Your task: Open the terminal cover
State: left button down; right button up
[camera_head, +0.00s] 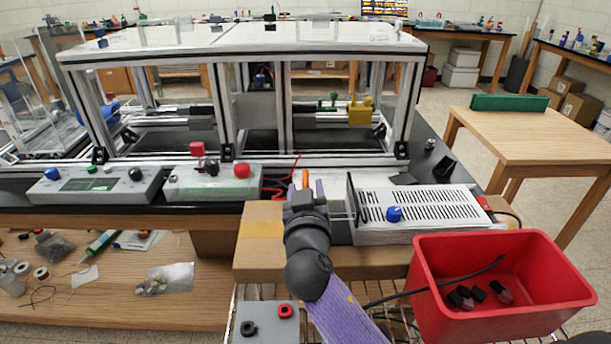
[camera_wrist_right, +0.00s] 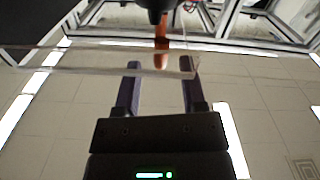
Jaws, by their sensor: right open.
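The white slotted unit (camera_head: 425,208) with a blue knob lies on a cardboard box, with a dark upright plate at its left end. A clear plastic piece, which looks like the terminal cover (camera_wrist_right: 85,58), crosses the right wrist view near the fingertips; its far end is hard to make out. My right gripper (camera_head: 306,187) is at the left end of the unit. In the wrist view, the right gripper (camera_wrist_right: 160,72) is open, with empty space between its purple fingers. An orange rod (camera_wrist_right: 161,48) shows just beyond them. My left gripper is out of view.
A red bin (camera_head: 430,290) with dark pieces stands at the front right. The cardboard box (camera_head: 262,222) carries the unit. Control boxes (camera_head: 215,182) stand to the left, below the extrusion frame (camera_head: 222,110). A wooden table (camera_head: 540,125) is at the right.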

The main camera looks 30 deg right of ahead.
aim_at(306, 176)
jog(key=shift+x, duration=1.9)
jog(key=shift+c, duration=0.2)
grip_shut()
